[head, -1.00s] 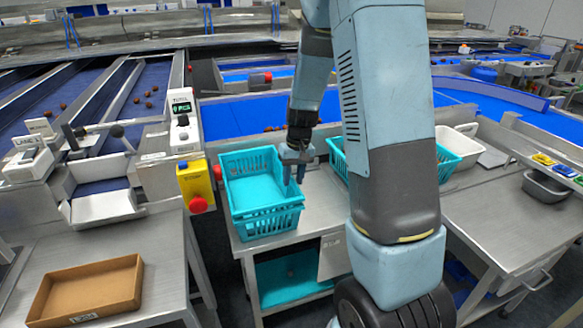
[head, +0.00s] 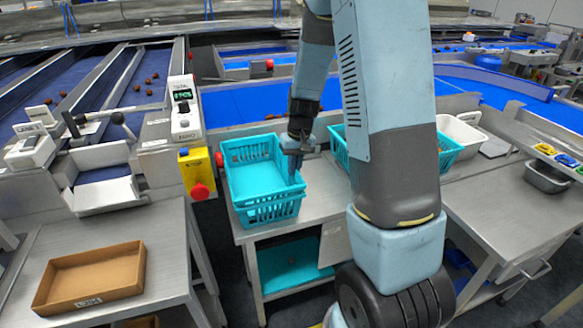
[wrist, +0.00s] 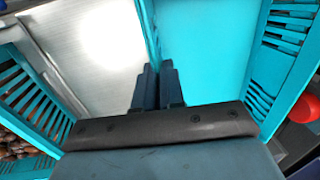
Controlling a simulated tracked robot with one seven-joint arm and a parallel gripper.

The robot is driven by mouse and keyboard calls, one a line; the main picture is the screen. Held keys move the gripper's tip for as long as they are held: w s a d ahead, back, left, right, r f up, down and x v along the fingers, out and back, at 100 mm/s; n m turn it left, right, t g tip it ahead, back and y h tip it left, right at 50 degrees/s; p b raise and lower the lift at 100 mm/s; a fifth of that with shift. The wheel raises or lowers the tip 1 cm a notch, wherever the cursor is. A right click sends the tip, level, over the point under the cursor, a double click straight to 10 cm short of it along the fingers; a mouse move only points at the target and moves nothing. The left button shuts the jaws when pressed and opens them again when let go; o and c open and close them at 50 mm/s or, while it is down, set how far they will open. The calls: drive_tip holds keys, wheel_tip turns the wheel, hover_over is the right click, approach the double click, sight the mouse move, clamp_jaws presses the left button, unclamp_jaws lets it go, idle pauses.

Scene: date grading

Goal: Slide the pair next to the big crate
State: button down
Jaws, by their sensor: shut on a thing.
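The pair is two teal crates, one stacked in the other; the empty upper crate (head: 258,183) and the lower crate (head: 262,214) stand on the left part of a steel table. My gripper (head: 294,167) is shut on the upper crate's right wall. In the wrist view my gripper (wrist: 157,84) has its fingers over that wall, with the crate's bare floor (wrist: 205,50) to the right. The big crate (head: 338,150), also teal, stands to the right, largely hidden behind my arm. Its wall seems to show in the wrist view (wrist: 28,82).
Bare steel tabletop (head: 316,190) separates the pair from the big crate. A yellow box with a red button (head: 200,190) stands close left of the pair. A blue conveyor (head: 245,107) runs behind. A white tub (head: 462,134) is right of the big crate.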

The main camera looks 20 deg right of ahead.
drive_tip(key=shift+d, duration=0.1)
drive_tip(key=d, duration=1.5)
drive_tip(key=shift+d, duration=0.2)
idle(2.5)
idle(0.5)
idle(0.4)
drive_tip(key=c, duration=0.8)
unclamp_jaws()
drive_tip(key=shift+r, duration=0.1)
drive_tip(key=shift+r, duration=3.95)
